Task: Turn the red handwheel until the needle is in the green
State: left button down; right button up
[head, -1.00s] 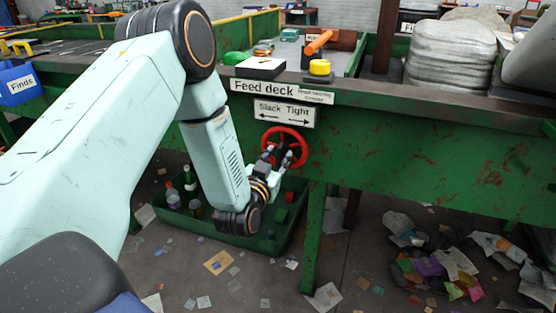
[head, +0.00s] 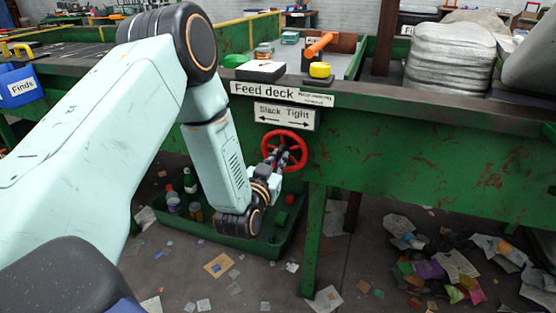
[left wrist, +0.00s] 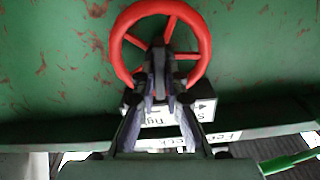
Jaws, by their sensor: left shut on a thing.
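The red handwheel (head: 298,141) is mounted on the green front panel below a "Slack Tight" sign (head: 285,115). It also shows in the left wrist view (left wrist: 203,50), with its spokes. My left gripper (head: 280,156) is shut on the handwheel, with its fingers together near the hub and lower part of the wheel. The fingers (left wrist: 160,82) hide part of the spokes and hub. A dark box with a white top face (head: 261,70) sits on the deck above. I cannot make out a needle or a green zone on it. My right gripper is not in view.
A yellow button (head: 320,70) and an orange lever (head: 319,44) are on the deck above. A green bin (head: 250,243) with bottles stands on the floor below. A table leg (head: 314,240) is close to the right of my gripper. Litter lies on the floor.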

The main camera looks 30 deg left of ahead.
pick_arm(q)
jog(key=shift+n, duration=0.4)
jog(key=n, duration=0.2)
jog(key=shift+a+n, duration=0.1)
jog(key=shift+n, duration=0.3)
jog(key=shift+a+f+n, duration=0.1)
jog(key=shift+n, duration=2)
jog(key=c, duration=1.4)
grip_release()
jog(key=v, duration=1.2)
